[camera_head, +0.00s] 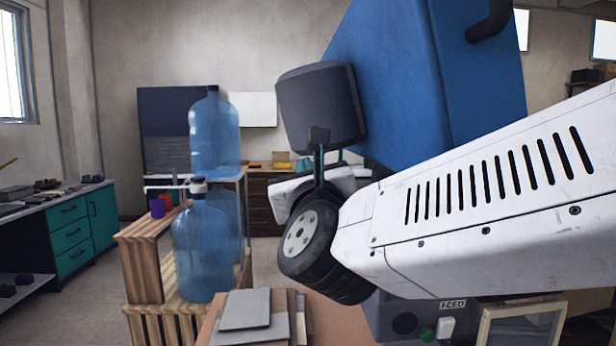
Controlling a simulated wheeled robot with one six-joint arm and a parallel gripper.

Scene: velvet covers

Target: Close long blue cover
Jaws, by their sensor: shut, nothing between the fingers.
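The long blue cover (400,85) stands raised and tilted at the upper right, its top cut off by the frame. A black handle (490,20) sits on its right face. A dark grey rounded part (320,105) is at its left edge; I cannot tell if they are joined. My white arm crosses in front from the right edge and bends at a dark wheel-like joint below the cover. A further white part of my arm runs back behind that joint. My gripper is not visible, and I cannot tell whether it touches the cover.
A dark machine body with a FEED label (453,304) and a green button (427,334) shows below my arm. Blue water bottles (205,245) stand on wooden shelving (143,265) at left. Grey slabs (246,309) lie in front. Teal cabinets (72,235) line the left wall, with open floor between.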

